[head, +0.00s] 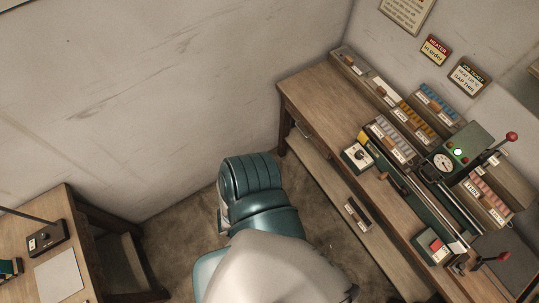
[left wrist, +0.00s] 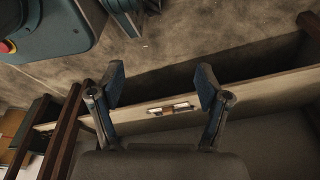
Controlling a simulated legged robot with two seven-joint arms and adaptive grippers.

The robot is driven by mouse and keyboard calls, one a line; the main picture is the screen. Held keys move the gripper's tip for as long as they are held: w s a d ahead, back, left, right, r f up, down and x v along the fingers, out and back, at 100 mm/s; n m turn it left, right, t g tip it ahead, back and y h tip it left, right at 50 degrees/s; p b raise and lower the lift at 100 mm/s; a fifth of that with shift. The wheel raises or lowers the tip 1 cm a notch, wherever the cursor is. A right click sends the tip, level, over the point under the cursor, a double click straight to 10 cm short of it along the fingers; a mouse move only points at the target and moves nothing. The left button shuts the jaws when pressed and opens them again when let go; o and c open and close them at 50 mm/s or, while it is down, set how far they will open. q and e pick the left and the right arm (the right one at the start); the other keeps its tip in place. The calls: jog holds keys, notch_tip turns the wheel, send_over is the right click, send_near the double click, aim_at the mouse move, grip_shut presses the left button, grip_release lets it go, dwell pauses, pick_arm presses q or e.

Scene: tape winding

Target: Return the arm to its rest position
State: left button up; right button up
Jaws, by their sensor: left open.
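My left gripper (left wrist: 160,84) shows in the left wrist view with its two dark blue-grey fingers spread wide. Nothing is held between them. Behind the fingers is a long pale board with a small light-coloured piece (left wrist: 170,108) on it, apart from the fingers as far as I can tell. In the head view a teal and grey arm of mine fills the lower middle, and no gripper fingers show there. My right gripper is in neither view.
The wooden workbench (head: 316,105) at the right carries a winding machine with a round dial (head: 442,162), a lit green lamp (head: 458,152) and several labelled trays. A small desk (head: 22,226) with a paper sheet (head: 59,276) stands at left. Bare floor (head: 180,245) lies between.

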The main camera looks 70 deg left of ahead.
pick_arm(q)
jog(key=s+a+f+g, duration=0.1)
jog(key=s+f, duration=0.1)
jog(key=s, duration=0.6)
jog(key=shift+s+g, duration=0.15)
jog(key=shift+g, duration=0.15)
jog(key=shift+f+b, duration=2.35)
